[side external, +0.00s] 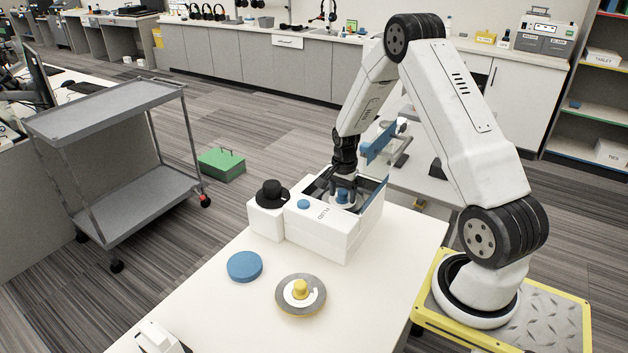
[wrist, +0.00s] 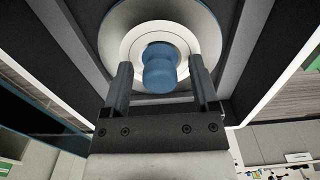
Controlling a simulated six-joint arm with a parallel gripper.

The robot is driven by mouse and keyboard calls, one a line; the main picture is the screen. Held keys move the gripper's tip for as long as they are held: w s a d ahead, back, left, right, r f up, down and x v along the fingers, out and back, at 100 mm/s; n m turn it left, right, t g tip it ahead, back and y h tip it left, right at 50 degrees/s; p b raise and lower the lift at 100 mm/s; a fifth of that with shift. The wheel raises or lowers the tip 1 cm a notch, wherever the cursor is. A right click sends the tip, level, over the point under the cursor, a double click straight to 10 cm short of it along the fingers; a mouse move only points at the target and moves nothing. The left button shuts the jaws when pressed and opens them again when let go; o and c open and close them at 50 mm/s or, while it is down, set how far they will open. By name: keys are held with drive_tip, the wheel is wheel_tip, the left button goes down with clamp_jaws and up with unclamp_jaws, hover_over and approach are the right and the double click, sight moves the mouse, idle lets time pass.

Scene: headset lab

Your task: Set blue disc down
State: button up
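A disc with a white centre, a grey rim and a blue knob (wrist: 160,72) sits inside the white box (side external: 340,238); its blue knob also shows in the side external view (side external: 343,196). My gripper (wrist: 160,62) reaches down into the box, one finger on each side of the knob. In the wrist view there is a gap between each finger and the knob, so the gripper is open and holds nothing. A flat blue round piece (side external: 244,266) lies on the white table. What the disc rests on is hidden.
A grey disc with a yellow knob (side external: 301,290) lies on the table (side external: 390,290) in front of the box. A white block with a black knob (side external: 270,193) stands against the box's left side. The box walls close in around my gripper. The table's front is mostly clear.

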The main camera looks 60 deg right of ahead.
sight(343, 191)
drive_tip(key=shift+r, duration=0.1)
wheel_tip(343, 191, up, 12)
idle(1.0)
drive_tip(key=shift+a, duration=0.1)
idle(0.4)
drive_tip(key=s+a+n+t, duration=0.1)
drive_tip(key=s+a+n, duration=0.3)
drive_tip(key=a+n, duration=0.5)
drive_tip(key=s+a+n+t, duration=0.1)
drive_tip(key=s+a+n, duration=0.4)
drive_tip(key=a, duration=1.2)
drive_tip(key=n, duration=0.4)
drive_tip(key=shift+s+r+t, duration=0.2)
drive_tip(key=shift+r+t, duration=0.1)
drive_tip(key=shift+r, duration=0.1)
